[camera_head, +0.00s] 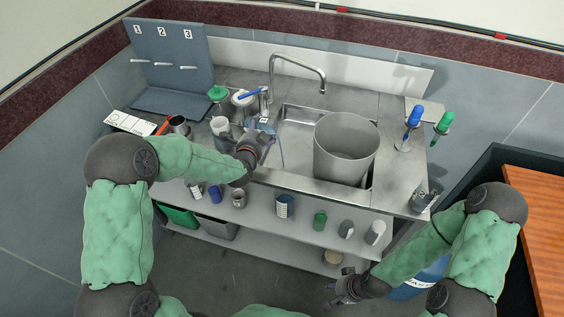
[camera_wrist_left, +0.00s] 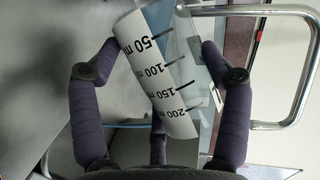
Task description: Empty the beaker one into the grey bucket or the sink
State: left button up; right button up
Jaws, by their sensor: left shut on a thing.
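My left gripper (camera_head: 262,138) is shut on a clear beaker with a white scale marked 50 to 200 ml; in the left wrist view the beaker (camera_wrist_left: 158,75) sits tilted between the fingers (camera_wrist_left: 160,80). In the head view it is small and partly hidden by the fingers, at the left edge of the sink (camera_head: 293,140). A thin blue streak hangs below it; I cannot tell what it is. The open grey bucket (camera_head: 345,150) stands in the sink, to the right of my left gripper. My right gripper (camera_head: 343,290) is low, in front of the bench, and looks empty.
A curved tap (camera_head: 297,57) rises behind the sink. Left of it, a green-topped vessel (camera_head: 217,94) and a white cup (camera_head: 220,126) crowd the counter. Several containers line the shelf below.

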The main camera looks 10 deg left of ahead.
pick_arm(q)
jog(key=shift+s+d+f+m+t+y, duration=0.15)
jog(key=shift+d+f+m+t+y, duration=0.2)
jog(key=shift+d+m, duration=0.35)
dwell(1.4)
jog(key=shift+f+m+t+b, duration=0.35)
jog(key=shift+m+b, duration=0.35)
jog(key=shift+b, duration=0.55)
jog(key=shift+d+r+y, duration=0.1)
jog(key=shift+y, duration=0.15)
dwell(0.3)
